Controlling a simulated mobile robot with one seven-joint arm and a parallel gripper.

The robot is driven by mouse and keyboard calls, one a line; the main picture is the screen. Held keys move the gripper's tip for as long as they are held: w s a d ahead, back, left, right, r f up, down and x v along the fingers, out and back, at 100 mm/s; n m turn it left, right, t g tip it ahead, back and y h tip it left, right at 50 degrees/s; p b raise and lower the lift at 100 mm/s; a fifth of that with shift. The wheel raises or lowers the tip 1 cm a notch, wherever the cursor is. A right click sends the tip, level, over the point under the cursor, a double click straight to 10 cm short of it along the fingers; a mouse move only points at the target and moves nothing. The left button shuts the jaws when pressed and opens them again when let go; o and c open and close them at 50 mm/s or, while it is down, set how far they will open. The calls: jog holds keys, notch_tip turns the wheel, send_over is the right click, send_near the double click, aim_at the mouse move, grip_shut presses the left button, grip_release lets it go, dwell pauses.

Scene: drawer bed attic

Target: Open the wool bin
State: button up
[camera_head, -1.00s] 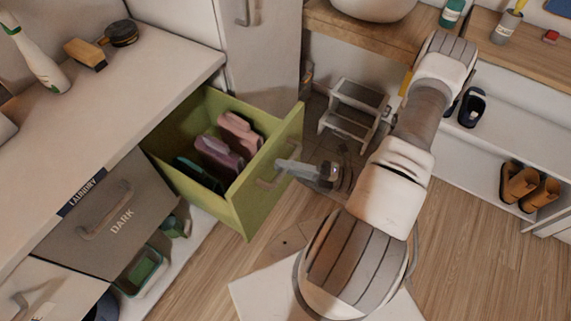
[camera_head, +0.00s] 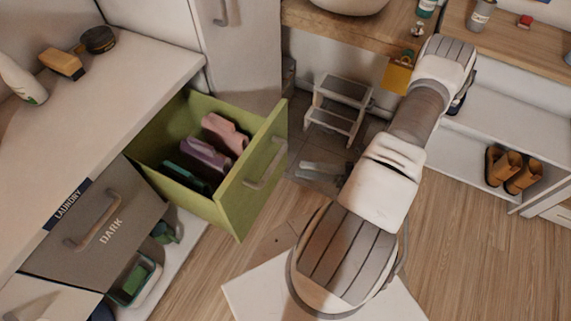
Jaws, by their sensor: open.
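A green bin (camera_head: 240,205) is pulled well out from under the white counter. Folded pink, purple and teal cloths stand inside it. No wool label can be read on it, since its front faces away to the right. Its handle (camera_head: 267,166) is on that front panel. My gripper (camera_head: 303,171) is just right of the handle, apart from it, open and empty, with its fingers pointing left toward the panel.
A closed grey bin marked DARK (camera_head: 97,222) is at left under the counter (camera_head: 110,95). A step stool (camera_head: 339,107) stands behind my gripper. A shelf with brown boots (camera_head: 510,172) is at right. Wooden floor lies in front.

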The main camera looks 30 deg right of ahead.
jog(key=v, duration=0.8)
jog(key=shift+d+r, duration=0.1)
jog(key=shift+d, duration=0.05)
